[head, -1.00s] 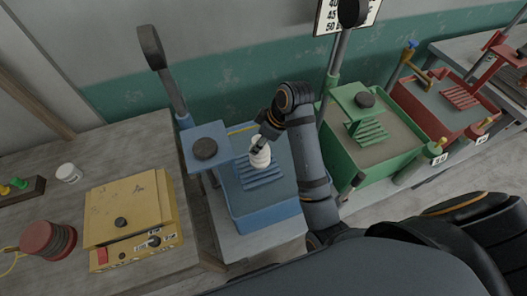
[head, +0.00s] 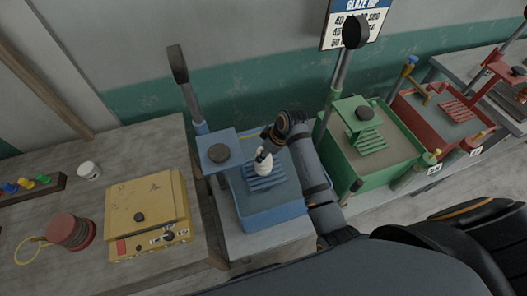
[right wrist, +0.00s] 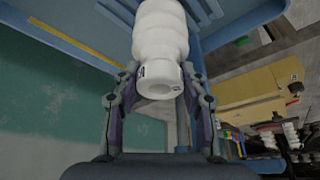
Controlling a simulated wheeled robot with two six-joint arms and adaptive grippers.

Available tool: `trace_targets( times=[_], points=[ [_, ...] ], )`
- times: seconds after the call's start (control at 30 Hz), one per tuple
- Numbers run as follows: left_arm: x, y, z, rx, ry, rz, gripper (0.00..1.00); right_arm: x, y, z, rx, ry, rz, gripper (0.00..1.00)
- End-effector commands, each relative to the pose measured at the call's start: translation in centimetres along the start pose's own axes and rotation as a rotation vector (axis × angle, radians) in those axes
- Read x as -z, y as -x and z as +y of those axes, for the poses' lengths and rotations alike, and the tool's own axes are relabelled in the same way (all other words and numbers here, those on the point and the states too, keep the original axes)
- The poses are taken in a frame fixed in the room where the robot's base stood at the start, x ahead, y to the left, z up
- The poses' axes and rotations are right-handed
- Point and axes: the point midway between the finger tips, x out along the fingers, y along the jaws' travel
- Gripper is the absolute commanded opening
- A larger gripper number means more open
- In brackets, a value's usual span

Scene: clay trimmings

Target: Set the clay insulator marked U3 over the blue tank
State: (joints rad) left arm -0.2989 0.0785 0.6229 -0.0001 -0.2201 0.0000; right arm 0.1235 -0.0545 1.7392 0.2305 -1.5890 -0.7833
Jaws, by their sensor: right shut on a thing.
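The white ribbed clay insulator (head: 262,164) is held over the blue tank (head: 272,214), above its slatted rack. The right wrist view shows the insulator (right wrist: 160,35) close up, with a hollow end toward the camera and a small dark mark I cannot read. My right gripper (head: 265,152) is shut on it, with one finger on each side in the right wrist view (right wrist: 160,78). Whether the insulator touches the rack is unclear. My left gripper is not in view.
A blue post with a plate and dark disc (head: 219,153) stands at the tank's left. The green tank (head: 370,150) and red tank (head: 445,112) stand to the right. A yellow box (head: 147,205) and red discs (head: 70,231) sit on the left table (head: 110,150).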

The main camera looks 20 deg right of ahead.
Motion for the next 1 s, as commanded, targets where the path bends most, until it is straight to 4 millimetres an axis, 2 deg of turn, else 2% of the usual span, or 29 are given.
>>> trace_targets(
  times=[0.1, 0.43, 0.47, 0.6, 0.87, 1.0],
  points=[
    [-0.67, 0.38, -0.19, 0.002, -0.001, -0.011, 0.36, -0.20, -0.59, 0.04, -0.002, 0.002, 0.003, 0.00],
    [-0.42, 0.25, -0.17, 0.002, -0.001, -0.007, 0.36, -0.35, -0.94, 0.05, -0.002, 0.001, 0.002, 0.00],
    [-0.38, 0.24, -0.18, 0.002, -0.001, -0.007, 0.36, -0.43, -0.99, 0.01, -0.001, 0.001, 0.000, 0.46],
    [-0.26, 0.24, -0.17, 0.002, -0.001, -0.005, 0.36, -0.42, -0.97, 0.01, -0.001, 0.001, 0.000, 0.65],
    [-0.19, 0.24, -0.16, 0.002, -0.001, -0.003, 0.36, -0.41, -0.94, 0.02, -0.001, 0.001, 0.000, 0.65],
    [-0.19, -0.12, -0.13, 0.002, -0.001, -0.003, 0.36, -0.33, -0.20, 0.10, -0.003, 0.001, 0.002, 0.65]
  ],
)
